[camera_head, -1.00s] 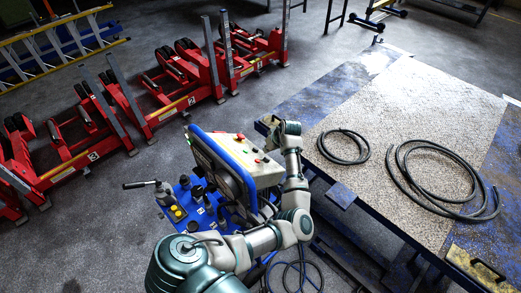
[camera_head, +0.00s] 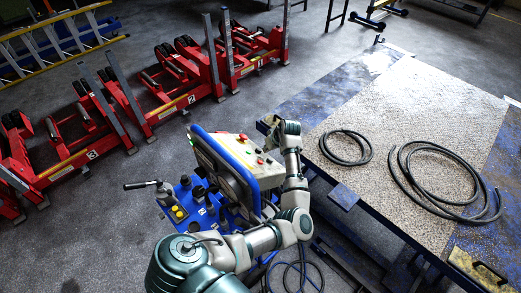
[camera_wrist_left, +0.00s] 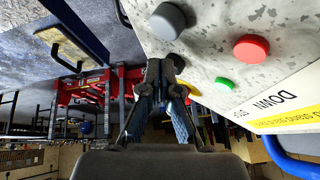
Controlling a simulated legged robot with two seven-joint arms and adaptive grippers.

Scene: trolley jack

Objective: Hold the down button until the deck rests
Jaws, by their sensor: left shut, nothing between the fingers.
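The control box (camera_head: 228,146) has a pale panel with coloured buttons and a blue rim, and stands left of the deck. In the left wrist view the panel (camera_wrist_left: 215,45) carries a grey button (camera_wrist_left: 168,21), a red button (camera_wrist_left: 251,48) and a small green button (camera_wrist_left: 225,83), with a DOWN label (camera_wrist_left: 275,102) beside them. My left gripper (camera_wrist_left: 165,66) is shut and empty, its tips close below the grey button; I cannot tell whether they touch the panel. The deck (camera_head: 420,110) is a textured platform on the right, raised above the floor. My right gripper is not in view.
Two coiled black hoses (camera_head: 346,147) (camera_head: 436,180) lie on the deck. Red lifting units (camera_head: 165,75) stand in a row at the left. A blue unit with a lever (camera_head: 185,205) sits beside the control box. Cables (camera_head: 300,270) hang below. Grey floor (camera_head: 90,235) is clear at lower left.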

